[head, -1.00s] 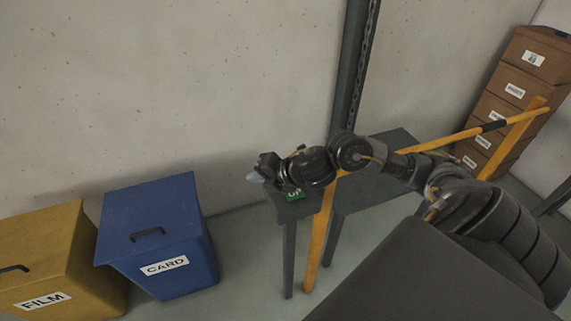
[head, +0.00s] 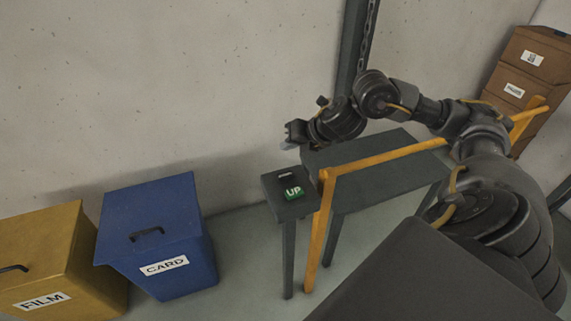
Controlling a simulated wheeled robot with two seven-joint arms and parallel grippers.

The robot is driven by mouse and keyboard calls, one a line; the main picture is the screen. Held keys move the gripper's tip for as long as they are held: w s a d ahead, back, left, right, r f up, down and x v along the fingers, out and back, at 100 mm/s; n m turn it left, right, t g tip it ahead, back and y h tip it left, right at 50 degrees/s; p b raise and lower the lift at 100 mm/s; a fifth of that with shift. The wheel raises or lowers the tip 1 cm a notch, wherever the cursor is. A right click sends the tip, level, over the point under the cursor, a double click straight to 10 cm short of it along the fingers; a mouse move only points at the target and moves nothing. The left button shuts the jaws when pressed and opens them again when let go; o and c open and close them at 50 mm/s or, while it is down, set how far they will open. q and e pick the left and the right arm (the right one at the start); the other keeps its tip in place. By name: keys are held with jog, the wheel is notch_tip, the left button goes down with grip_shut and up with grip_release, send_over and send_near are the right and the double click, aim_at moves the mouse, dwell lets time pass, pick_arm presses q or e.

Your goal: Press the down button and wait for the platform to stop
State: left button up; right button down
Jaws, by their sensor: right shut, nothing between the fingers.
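A small grey stand (head: 272,189) has a green button marked UP (head: 293,193) on its top. Behind that button is a small dark piece with a pale marking (head: 284,176); I cannot read it, so I cannot tell if it is the down button. My right gripper (head: 288,145) is shut and empty, above and behind the stand, apart from it. A dark grey table-like surface (head: 400,142), perhaps the platform, lies right of the stand, partly hidden by my right arm and a yellow rail. My left gripper is not in view.
The yellow rail (head: 385,158) and its post (head: 318,235) stand beside the stand. A dark column with a chain (head: 355,50) rises behind. A blue CARD bin (head: 155,235), yellow FILM bin (head: 45,260) and stacked brown boxes (head: 530,60) stand around.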

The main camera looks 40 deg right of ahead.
aim_at(288, 177)
notch_tip(288, 177, down, 8)
jog(key=b, duration=0.7)
jog(key=shift+f, duration=0.1)
dwell(1.6)
jog(key=shift+f+b, duration=0.4)
jog(key=shift+b, duration=0.05)
